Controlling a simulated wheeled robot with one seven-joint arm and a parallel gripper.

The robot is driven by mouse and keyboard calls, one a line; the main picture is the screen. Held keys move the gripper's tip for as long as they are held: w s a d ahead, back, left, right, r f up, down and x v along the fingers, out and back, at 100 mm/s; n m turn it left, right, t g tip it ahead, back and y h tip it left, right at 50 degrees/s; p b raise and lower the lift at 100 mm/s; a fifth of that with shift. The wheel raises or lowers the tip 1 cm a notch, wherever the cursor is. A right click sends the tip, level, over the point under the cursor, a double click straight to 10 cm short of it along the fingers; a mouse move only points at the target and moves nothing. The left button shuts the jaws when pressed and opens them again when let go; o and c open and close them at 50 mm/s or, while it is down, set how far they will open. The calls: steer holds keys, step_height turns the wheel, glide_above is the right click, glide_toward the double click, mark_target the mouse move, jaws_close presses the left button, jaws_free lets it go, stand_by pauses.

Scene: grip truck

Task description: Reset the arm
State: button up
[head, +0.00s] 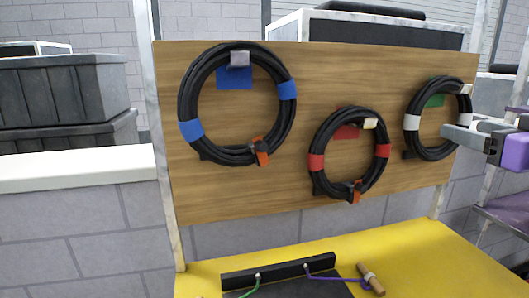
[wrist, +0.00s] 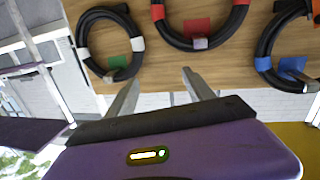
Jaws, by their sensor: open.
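My gripper (head: 454,125) is at the right edge of the head view, its fingertips overlapping the right rim of the white-taped cable coil (head: 409,123). Whether they touch it there, I cannot tell. In the wrist view my gripper (wrist: 160,79) has its two fingers apart with nothing between them. The wrist view looks upside down: the white-taped coil (wrist: 82,52) is at left, the red-taped coil (wrist: 240,16) at top middle, and the blue-taped coil (wrist: 264,46) at right. All three coils hang on the wooden board (head: 310,75).
In the head view, the blue-taped coil (head: 188,105) hangs at left and the red-taped coil (head: 317,145) in the middle. A yellow surface (head: 420,250) lies below with a black tray (head: 265,272), thin cords and a wooden handle (head: 371,280). Dark crates (head: 70,90) stand at left.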

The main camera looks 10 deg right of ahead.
steer(key=s+a+f+m+t+h, duration=0.25)
steer(key=s+a+f+m, duration=0.2)
steer(key=f, duration=0.65)
steer(key=s+a+f+m+t+h, duration=0.1)
steer(key=s+a+f+m+h, duration=0.35)
steer(key=f, duration=0.55)
steer(key=s+a+f+n+g+y, duration=0.2)
steer(key=s+a+f, duration=0.3)
steer(key=s, duration=0.3)
steer(key=s+a+f+n+g+y, duration=0.1)
steer(key=s+a+f+n+y, duration=0.3)
steer(key=s+a+f, duration=0.2)
steer(key=s+a+f+n+g+y, duration=0.2)
steer(key=s+a+f, duration=0.3)
steer(key=s, duration=0.5)
step_height(320, 180, down, 3)
steer(key=shift+s+a+r+n+g+y, duration=0.1)
steer(key=shift+s+a+n+g+y, duration=0.25)
steer(key=shift+n+y, duration=0.4)
